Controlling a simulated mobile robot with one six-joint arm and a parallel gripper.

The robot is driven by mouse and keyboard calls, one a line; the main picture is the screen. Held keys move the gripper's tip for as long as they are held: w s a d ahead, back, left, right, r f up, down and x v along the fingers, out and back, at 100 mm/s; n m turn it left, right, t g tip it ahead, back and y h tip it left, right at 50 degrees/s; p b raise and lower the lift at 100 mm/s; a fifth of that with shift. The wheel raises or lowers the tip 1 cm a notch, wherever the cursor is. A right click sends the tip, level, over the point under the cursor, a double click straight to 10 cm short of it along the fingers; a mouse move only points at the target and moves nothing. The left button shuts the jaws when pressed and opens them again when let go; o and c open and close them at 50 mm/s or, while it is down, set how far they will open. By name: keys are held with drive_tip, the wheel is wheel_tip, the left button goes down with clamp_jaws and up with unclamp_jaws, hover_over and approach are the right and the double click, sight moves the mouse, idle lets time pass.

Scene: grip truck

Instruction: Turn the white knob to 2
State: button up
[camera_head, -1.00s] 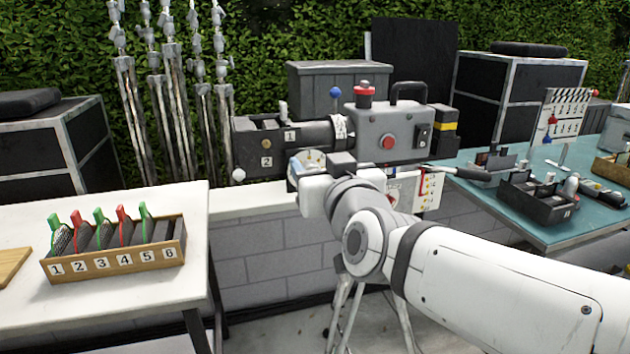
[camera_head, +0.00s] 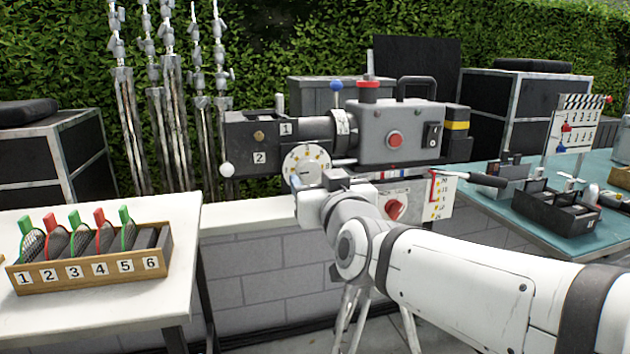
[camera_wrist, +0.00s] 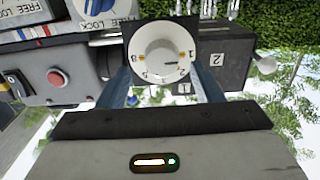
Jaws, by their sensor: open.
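The white knob (camera_wrist: 161,52) is a round cap in the middle of a white dial with small numbers and yellow dots. In the wrist view a dark pointer mark sits at its right side; I cannot read for sure which number it meets. In the head view the dial (camera_head: 305,163) is on the camera body's lower front, partly covered by my gripper. My gripper (camera_wrist: 160,86) is open. Its two bluish fingers stand apart below the dial, one toward each side, in the wrist view. Nothing is seen between them but the knob beyond. In the head view my gripper (camera_head: 300,184) is just below the dial.
The film camera (camera_head: 400,132) has a red button (camera_head: 395,139), a black switch and a white ball-ended lever (camera_head: 227,170). A red knob (camera_head: 396,208) is on a panel below. A numbered wooden rack (camera_head: 90,272) stands on the left table. A teal table is at right.

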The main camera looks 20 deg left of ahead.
sight(311, 173)
drive_tip(key=shift+x, duration=1.75)
